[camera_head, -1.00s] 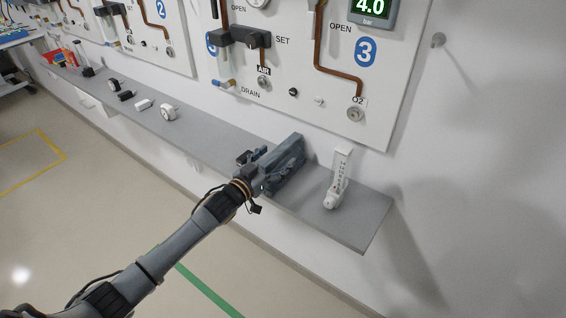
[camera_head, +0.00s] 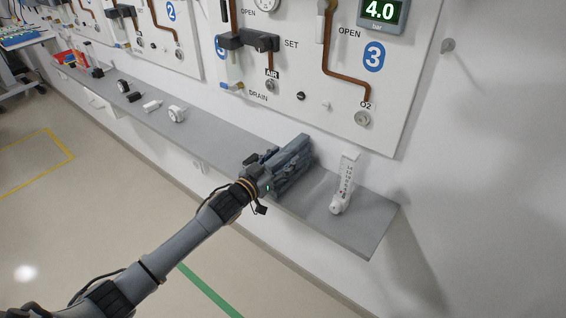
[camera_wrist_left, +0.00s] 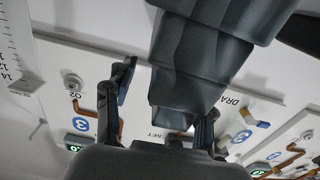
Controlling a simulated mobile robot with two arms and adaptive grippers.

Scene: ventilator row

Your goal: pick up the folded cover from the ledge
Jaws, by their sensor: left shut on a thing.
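The folded cover (camera_head: 294,158) is a dark blue-grey bundle at the right part of the grey wall ledge (camera_head: 225,145). It stands on or just over the ledge; I cannot tell whether it is lifted. My left gripper (camera_head: 274,170) reaches in from the left and is shut on the cover at its near side. In the left wrist view the cover (camera_wrist_left: 190,70) fills the upper middle, by the two dark fingers (camera_wrist_left: 162,115). The fingertips are partly hidden in the head view. My right gripper is not in view.
A white flowmeter-like tube (camera_head: 345,183) stands on the ledge just right of the cover. Small white and black fittings (camera_head: 176,114) sit further left. The white gas panel (camera_head: 310,75) is on the wall close behind. The ledge end (camera_head: 385,228) is bare.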

